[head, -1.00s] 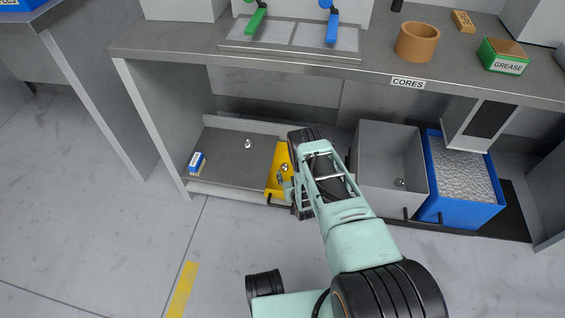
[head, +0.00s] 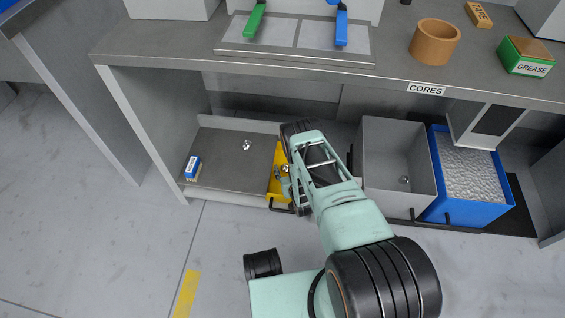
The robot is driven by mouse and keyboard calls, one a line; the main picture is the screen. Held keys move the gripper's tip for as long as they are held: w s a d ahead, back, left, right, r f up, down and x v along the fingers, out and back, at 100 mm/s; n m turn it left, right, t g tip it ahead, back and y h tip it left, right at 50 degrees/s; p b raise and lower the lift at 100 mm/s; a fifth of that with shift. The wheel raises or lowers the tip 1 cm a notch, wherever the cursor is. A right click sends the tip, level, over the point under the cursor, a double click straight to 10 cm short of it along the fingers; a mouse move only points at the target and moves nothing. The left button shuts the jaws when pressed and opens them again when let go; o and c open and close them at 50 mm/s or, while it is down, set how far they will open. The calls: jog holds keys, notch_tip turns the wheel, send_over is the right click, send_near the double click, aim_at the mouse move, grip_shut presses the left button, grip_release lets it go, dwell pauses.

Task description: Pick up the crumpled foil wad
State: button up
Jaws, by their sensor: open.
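Small shiny silver lumps show in several places, too small to tell which is crumpled foil. One silver lump (head: 247,145) lies on the grey lower shelf tray (head: 222,160). Another silver piece (head: 285,168) shows at the yellow bin (head: 273,187), beside my wrist. A third silver lump (head: 404,180) lies in the grey bin (head: 370,150). My gripper (head: 286,186) is low over the yellow bin, open, and mostly hidden by my own arm. I cannot see anything between its fingers. My arm also covers much of the yellow bin.
A small blue-and-white box (head: 192,166) stands at the tray's left end. A blue bin (head: 470,210) with grey granular fill stands right of the grey bin. The bench top (head: 170,50) overhangs the shelf. The tray's middle is mostly clear.

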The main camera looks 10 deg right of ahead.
jog(key=shift+w+f, duration=0.1)
jog(key=shift+w, duration=0.1)
jog(key=shift+s, duration=0.1)
jog(key=shift+c, duration=0.3)
jog(key=c, duration=0.8)
